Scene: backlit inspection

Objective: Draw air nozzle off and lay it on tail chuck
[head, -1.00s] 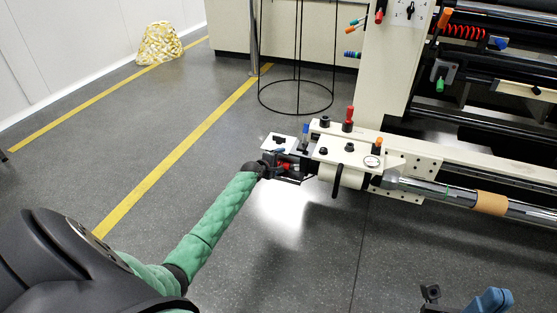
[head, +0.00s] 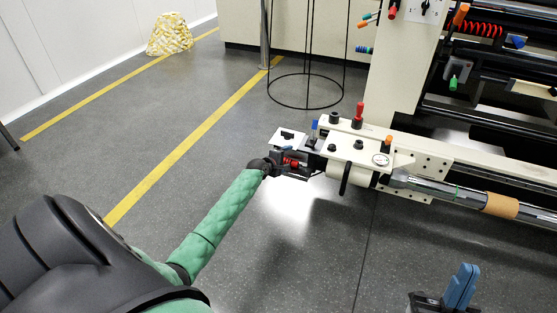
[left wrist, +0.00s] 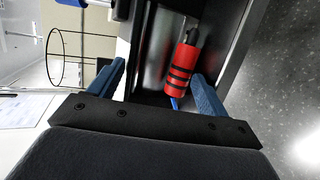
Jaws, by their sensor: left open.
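The air nozzle (left wrist: 181,70) is a red cylinder with black bands in the left wrist view. It lies in a dark channel, with a bit of blue at its lower end. My open left gripper (left wrist: 160,80) has blue fingers on either side of the view; the nozzle appears between them, nearer the right finger, not clasped. In the head view, the nozzle (head: 291,162) shows as a small red patch by my left gripper (head: 287,168). What looks like the tail chuck (head: 355,148) is the cream block with a gauge. My right gripper (head: 445,298) is partly cut off at the bottom edge.
A pale plate (head: 287,138) stands just behind the left gripper. A chrome shaft (head: 450,192) with an orange-brown band runs right from the cream block. A black wire stand (head: 306,92) stands behind.

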